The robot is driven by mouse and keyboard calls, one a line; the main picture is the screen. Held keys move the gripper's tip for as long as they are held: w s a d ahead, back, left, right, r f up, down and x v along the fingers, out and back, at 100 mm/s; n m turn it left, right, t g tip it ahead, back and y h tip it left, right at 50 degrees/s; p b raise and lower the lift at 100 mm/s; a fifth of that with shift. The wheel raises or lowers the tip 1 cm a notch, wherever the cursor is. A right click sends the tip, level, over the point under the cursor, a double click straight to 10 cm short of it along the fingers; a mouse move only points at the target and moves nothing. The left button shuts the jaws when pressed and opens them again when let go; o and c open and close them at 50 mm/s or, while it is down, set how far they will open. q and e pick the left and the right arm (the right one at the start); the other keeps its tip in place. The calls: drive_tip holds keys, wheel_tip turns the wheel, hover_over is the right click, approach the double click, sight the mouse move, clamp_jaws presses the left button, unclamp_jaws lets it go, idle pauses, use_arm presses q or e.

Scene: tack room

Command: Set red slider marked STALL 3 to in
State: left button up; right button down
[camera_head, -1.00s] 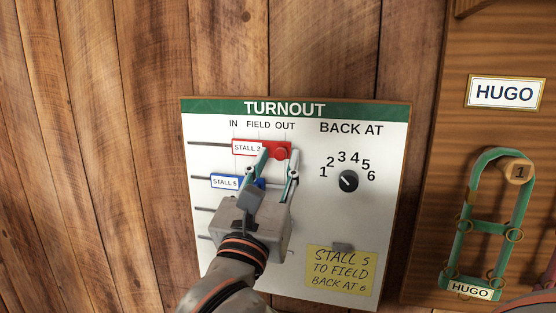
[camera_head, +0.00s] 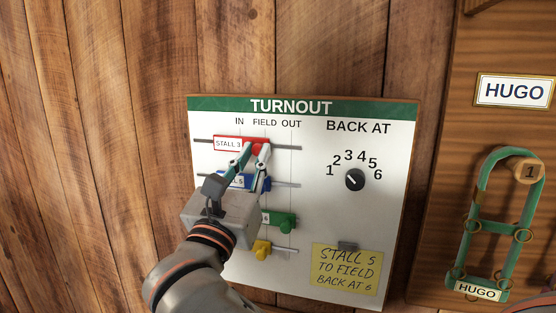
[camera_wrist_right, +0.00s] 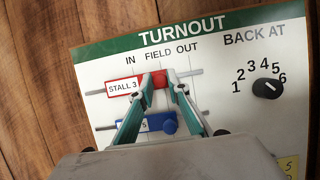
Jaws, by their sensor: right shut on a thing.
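The white TURNOUT board (camera_head: 214,118) hangs on the wall with columns IN, FIELD and OUT. The red slider marked STALL 3 (camera_head: 228,143) is on its top rail, its knob about under FIELD; it also shows in the wrist view (camera_wrist_right: 123,86). My right gripper (camera_head: 251,149) reaches up from below and is shut on the red slider's knob, one finger on each side. Its fingertips (camera_wrist_right: 159,76) partly hide the knob. My left gripper is not in view.
Just below, the blue slider (camera_wrist_right: 169,123) lies partly behind my right fingers. Lower are a green slider (camera_head: 285,221) and a yellow knob (camera_head: 261,249). A dial (camera_head: 354,180), a yellow note (camera_head: 346,271) and a green halter (camera_head: 472,215) are to the right.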

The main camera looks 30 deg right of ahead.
sight(235, 138)
drive_tip(key=w+a, duration=0.3)
drive_tip(key=w, duration=0.1)
drive_tip(key=shift+w+a, duration=0.15)
drive_tip(key=shift+a, duration=0.2)
drive_tip(key=shift+r, duration=0.1)
drive_tip(key=c, duration=2)
unclamp_jaws()
drive_tip(key=shift+o, duration=0.2)
drive_tip(key=shift+w+a, duration=0.1)
drive_tip(key=shift+a, duration=0.05)
wheel_tip(235, 138, up, 10)
drive_tip(key=shift+f, duration=0.1)
